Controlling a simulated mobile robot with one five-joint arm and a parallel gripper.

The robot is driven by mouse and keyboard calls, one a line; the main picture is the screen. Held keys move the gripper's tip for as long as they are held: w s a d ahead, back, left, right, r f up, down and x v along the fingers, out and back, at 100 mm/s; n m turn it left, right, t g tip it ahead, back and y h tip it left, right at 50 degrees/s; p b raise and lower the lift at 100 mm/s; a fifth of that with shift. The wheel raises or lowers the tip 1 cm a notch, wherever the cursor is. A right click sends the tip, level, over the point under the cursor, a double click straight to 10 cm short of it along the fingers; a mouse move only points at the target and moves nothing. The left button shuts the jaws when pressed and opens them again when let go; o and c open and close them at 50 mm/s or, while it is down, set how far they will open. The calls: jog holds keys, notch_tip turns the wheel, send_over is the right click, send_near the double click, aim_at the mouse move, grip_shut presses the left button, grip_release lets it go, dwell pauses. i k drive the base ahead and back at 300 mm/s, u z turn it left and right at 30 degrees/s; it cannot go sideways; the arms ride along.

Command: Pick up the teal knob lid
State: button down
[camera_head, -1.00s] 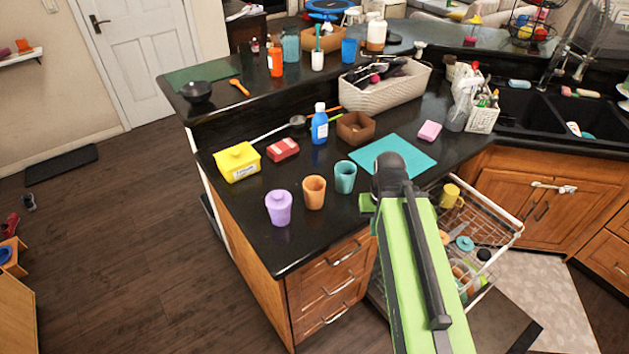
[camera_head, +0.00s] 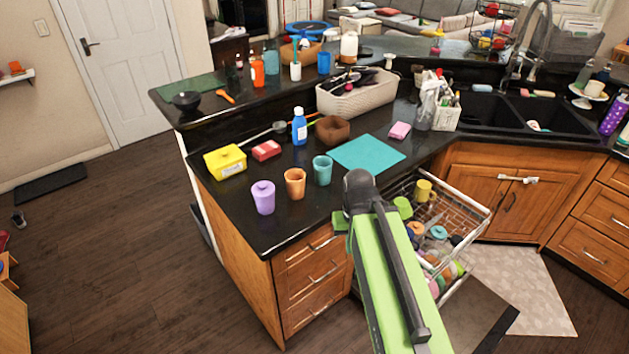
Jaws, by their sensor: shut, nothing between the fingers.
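The teal knob lid (camera_head: 439,232) is a small round teal disc lying among dishes in the open wire dishwasher rack (camera_head: 478,222). It is to the right of my green arm, and its knob is too small to make out clearly. My arm reaches forward from the bottom of the view to a dark joint in front of the counter edge. My gripper's fingers are hidden behind and below the arm, so their place relative to the lid does not show.
The rack also holds a yellow mug (camera_head: 424,190) and several other dishes. A teal mat (camera_head: 367,153) lies flat. Open floor lies left of the counter.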

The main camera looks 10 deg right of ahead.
aim_at(438, 232)
jog(key=i, duration=0.5)
jog(key=u, duration=0.8)
jog(key=k, duration=1.15)
jog(key=z, duration=0.6)
jog(key=i, duration=1.5)
